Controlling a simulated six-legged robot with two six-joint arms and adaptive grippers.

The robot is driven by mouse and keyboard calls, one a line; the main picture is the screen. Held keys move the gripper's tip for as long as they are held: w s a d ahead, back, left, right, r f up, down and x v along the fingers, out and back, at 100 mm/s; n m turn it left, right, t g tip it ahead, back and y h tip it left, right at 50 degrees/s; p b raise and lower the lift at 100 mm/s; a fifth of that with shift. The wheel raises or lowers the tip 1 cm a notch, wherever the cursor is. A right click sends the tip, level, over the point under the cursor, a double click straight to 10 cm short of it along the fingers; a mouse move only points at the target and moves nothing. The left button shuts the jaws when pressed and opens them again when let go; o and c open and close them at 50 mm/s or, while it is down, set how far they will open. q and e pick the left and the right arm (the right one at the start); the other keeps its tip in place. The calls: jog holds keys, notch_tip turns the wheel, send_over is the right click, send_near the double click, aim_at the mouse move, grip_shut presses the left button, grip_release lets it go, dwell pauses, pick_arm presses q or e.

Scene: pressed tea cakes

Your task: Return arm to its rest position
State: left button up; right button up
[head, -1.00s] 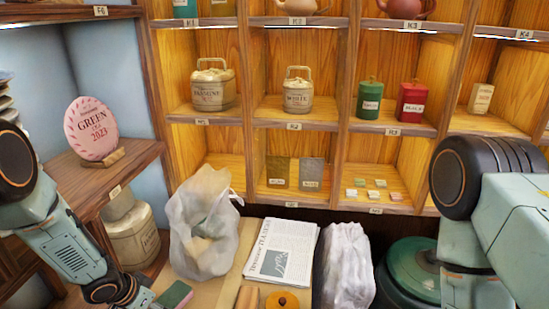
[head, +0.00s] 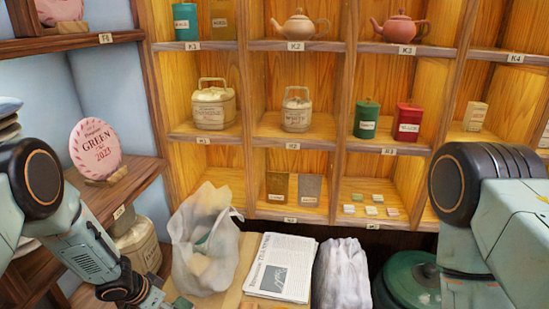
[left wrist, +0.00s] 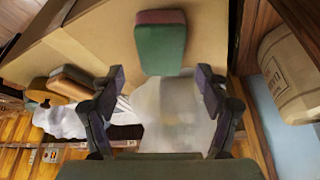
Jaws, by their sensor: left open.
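My left arm enters the head view at the lower left, and its wrist runs out at the bottom edge, so the fingertips are cut off there. In the left wrist view my left gripper (left wrist: 158,88) is open, with its two dark fingers spread and nothing between them touching them. A green block with a pink end (left wrist: 161,45) lies on the tan tabletop (left wrist: 90,38) beyond the fingertips. A translucent white bag (left wrist: 172,115) shows between and behind the fingers. My right arm shows at the right of the head view; its gripper is out of frame.
The white bag (head: 203,250) stands on the counter beside a newspaper (head: 282,268) and a crumpled pale bag (head: 343,275). A green round lidded container (head: 410,285) is at right. Shelves behind hold canisters, teapots and tins. A pink disc (head: 95,148) stands on the left shelf.

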pick_arm(q)
notch_tip(320, 180, up, 7)
jog(key=d+p, duration=0.2)
jog(key=p, duration=0.2)
dwell(0.4)
jog(key=shift+w+f, duration=0.1)
jog(key=shift+a, duration=0.1)
